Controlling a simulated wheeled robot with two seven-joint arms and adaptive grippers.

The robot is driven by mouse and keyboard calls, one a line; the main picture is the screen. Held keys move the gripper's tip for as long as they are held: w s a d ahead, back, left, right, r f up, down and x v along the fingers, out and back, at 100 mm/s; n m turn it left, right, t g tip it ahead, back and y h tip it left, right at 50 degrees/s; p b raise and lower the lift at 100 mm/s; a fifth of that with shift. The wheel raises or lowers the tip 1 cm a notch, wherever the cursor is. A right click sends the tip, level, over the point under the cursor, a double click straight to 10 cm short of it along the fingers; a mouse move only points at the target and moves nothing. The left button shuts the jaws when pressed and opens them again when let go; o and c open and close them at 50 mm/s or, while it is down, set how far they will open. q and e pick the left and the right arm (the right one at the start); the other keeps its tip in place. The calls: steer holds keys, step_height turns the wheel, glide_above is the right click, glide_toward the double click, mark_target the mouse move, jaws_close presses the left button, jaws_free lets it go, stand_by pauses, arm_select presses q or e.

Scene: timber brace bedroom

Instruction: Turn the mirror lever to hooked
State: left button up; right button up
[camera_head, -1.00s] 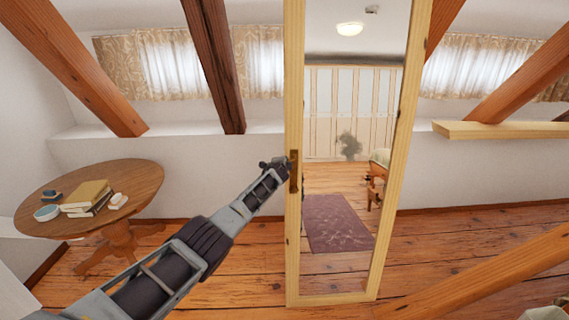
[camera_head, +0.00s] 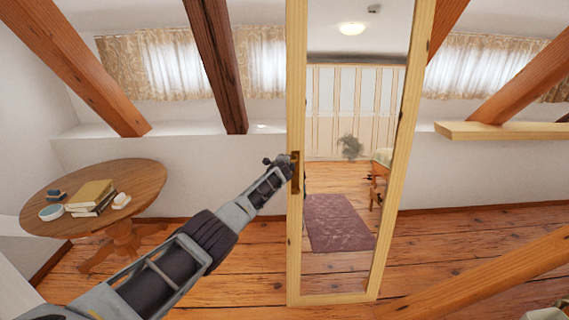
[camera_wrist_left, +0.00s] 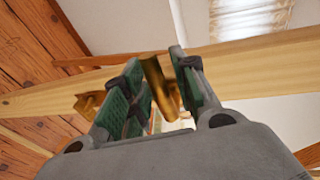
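The tall mirror (camera_head: 350,250) stands in a pale wooden frame. Its brass lever fitting (camera_head: 296,172) is on the left side of the frame, at mid height. My left gripper (camera_head: 284,162) is at this fitting, reaching in from the left. In the left wrist view the brass lever (camera_wrist_left: 162,88) lies tilted between the two green-padded fingers of my left gripper (camera_wrist_left: 156,62), which are closed in around it. Another brass piece (camera_wrist_left: 88,103) shows on the frame to the left. The fingers hide part of the lever. My right gripper is not in view.
A round wooden table (camera_head: 140,185) with books (camera_head: 90,197) and small dishes stands at the left. Slanted timber braces (camera_head: 215,65) rise behind and beside the mirror. A wooden beam (camera_head: 480,275) crosses the lower right. Plank floor (camera_head: 440,230) is bare behind the mirror.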

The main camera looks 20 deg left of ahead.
arm_select(q)
steer(key=shift+o, duration=0.2)
steer(key=shift+s, duration=0.4)
stand_by(0.3)
steer(key=v, duration=1.1)
stand_by(1.4)
steer(key=shift+d+r+n, duration=0.1)
steer(key=shift+r+n, duration=0.05)
steer(key=shift+n, duration=0.15)
stand_by(0.3)
